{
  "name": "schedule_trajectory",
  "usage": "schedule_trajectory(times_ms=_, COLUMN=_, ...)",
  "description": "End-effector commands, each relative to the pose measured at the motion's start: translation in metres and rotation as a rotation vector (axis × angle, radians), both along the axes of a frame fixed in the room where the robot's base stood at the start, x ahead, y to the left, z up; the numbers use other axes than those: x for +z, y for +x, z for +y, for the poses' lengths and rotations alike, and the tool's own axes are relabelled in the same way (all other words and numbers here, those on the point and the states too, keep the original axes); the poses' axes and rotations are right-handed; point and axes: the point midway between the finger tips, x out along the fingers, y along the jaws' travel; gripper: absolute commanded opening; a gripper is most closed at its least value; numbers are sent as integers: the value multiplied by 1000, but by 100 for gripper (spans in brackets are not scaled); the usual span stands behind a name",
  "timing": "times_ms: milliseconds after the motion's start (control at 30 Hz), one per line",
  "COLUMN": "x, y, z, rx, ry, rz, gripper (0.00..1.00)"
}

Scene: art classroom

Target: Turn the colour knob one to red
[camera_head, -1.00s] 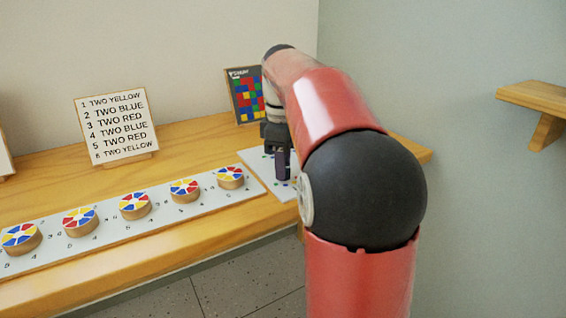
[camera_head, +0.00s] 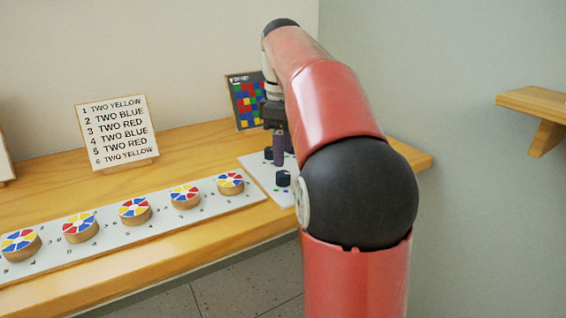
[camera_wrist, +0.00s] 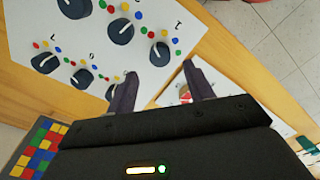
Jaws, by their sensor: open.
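My gripper (camera_wrist: 160,88) is open, with empty space between its two dark fingers. It also shows in the head view (camera_head: 279,146), above the white knob board (camera_head: 255,170). In the wrist view the board (camera_wrist: 60,35) carries several black knobs with white pointer lines and coloured dots around them. A knob (camera_wrist: 160,53) at the board's right lies just beyond the fingers, and another (camera_wrist: 115,90) is beside the left finger, partly hidden by it. A numeral that looks like "1" is at upper right; which knob it labels is not certain.
A long panel with several colour wheels (camera_head: 135,208) lies left of the knob board on the wooden table (camera_head: 200,140). A number card (camera_head: 118,128) and a coloured grid chart (camera_head: 244,100) stand behind. A wooden shelf (camera_head: 535,97) is at right.

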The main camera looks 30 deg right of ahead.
Motion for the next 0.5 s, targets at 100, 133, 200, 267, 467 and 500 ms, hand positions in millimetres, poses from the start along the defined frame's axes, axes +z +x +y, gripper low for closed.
schedule_trajectory(times_ms=100, x=14, y=1, z=0, rx=0, ry=-1, rz=-1, gripper=52)
schedule_trajectory(times_ms=133, x=16, y=1, z=0, rx=0, ry=0, rz=0, gripper=52)
schedule_trajectory(times_ms=200, x=21, y=1, z=0, rx=0, ry=0, rz=0, gripper=52)
schedule_trajectory(times_ms=267, x=23, y=0, z=0, rx=0, ry=1, rz=1, gripper=52)
schedule_trajectory(times_ms=467, x=23, y=0, z=0, rx=0, ry=0, rz=1, gripper=52)
schedule_trajectory(times_ms=500, x=23, y=0, z=0, rx=0, ry=1, rz=1, gripper=52)
